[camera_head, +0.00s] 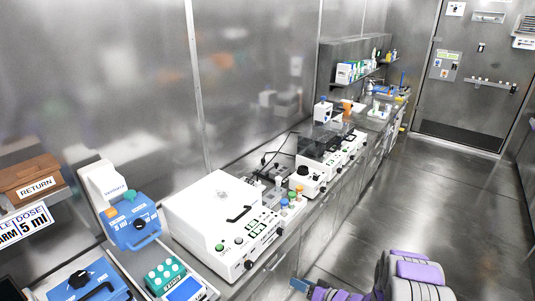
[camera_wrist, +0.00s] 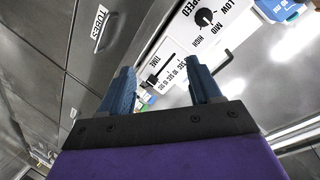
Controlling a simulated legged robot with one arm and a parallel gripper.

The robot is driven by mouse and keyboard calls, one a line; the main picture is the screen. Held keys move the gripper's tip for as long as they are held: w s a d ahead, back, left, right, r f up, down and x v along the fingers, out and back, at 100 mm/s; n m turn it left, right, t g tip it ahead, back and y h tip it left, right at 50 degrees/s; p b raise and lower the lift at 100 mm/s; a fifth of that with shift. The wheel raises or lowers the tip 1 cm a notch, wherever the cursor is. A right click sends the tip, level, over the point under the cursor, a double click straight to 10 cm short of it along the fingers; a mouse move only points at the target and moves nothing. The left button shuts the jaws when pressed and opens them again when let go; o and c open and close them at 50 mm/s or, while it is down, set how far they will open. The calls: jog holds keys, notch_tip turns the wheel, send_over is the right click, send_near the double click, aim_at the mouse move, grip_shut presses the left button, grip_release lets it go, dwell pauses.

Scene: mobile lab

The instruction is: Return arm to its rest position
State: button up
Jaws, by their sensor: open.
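My arm, with grey and purple links, shows at the bottom right of the head view, low over the floor beside the bench. My gripper (camera_wrist: 162,88) shows in the wrist view with two blue fingers standing apart and nothing between them. It is open. Behind the fingers in the wrist view is a white panel (camera_wrist: 215,50) with a speed dial and a time scale. A drawer front (camera_wrist: 112,25) labelled TUBES is to its left. A small blue part at the arm's front end (camera_head: 299,285) shows in the head view near the bench front.
A metal bench (camera_head: 284,243) runs along the left wall. It carries a large white machine (camera_head: 215,215), a blue and white device (camera_head: 133,226), a green tube rack (camera_head: 165,276) and several small capped bottles. The floor aisle (camera_head: 440,200) at right is clear up to the door (camera_head: 480,75).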

jog(key=w+d+r+g+h, duration=0.2)
jog(key=d+r+h, duration=0.9)
jog(key=d+r, duration=0.25)
jog(key=s+d+r+g+h, duration=0.1)
jog(key=s+d+r+h, duration=0.1)
jog(key=s+r, duration=0.35)
jog(key=s+a+r+m+g+h, duration=0.1)
jog(key=s+r+g, duration=0.1)
jog(key=s+r, duration=0.35)
jog(key=s+a+r+m+g, duration=0.1)
jog(key=s+a+r+g, duration=0.15)
jog(key=s, duration=0.65)
jog(key=s+a+r+g+y, duration=0.1)
jog(key=s+a+r, duration=0.1)
jog(key=s, duration=0.6)
jog(key=s+a+r+n+g+y, duration=0.1)
jog(key=s+a+g, duration=0.1)
jog(key=s+a, duration=0.3)
jog(key=s+a+r+g+y+b, duration=0.1)
jog(key=s+a, duration=0.3)
jog(key=s, duration=0.8)
jog(key=shift+r, duration=0.85)
jog(key=shift+w, duration=0.1)
